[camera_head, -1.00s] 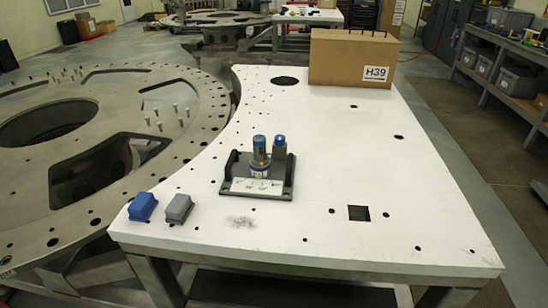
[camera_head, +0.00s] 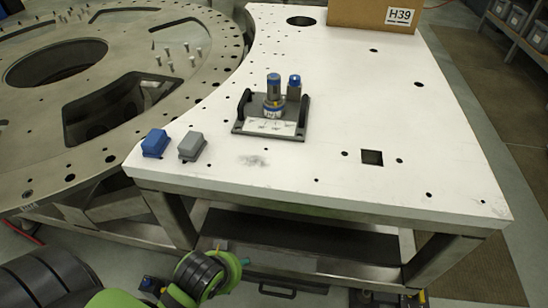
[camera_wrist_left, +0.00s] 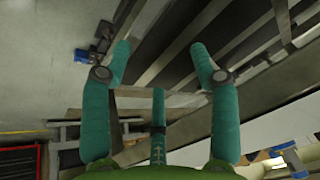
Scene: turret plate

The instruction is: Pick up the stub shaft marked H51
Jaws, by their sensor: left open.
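Two upright metal shafts with blue tops stand on a dark plate (camera_head: 244,124) with two black handles, on the white table. The left shaft (camera_head: 273,92) is taller, with a whitish marked band near its base; the right shaft (camera_head: 294,87) is shorter and partly behind it. I cannot read H51 on either.
A blue block (camera_head: 154,143) and a grey block (camera_head: 191,147) sit at the table's (camera_head: 330,185) front left. A cardboard box (camera_head: 365,14) marked H39 stands at the back. A large metal ring (camera_head: 30,150) adjoins the left side. The table's right half is mostly clear.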

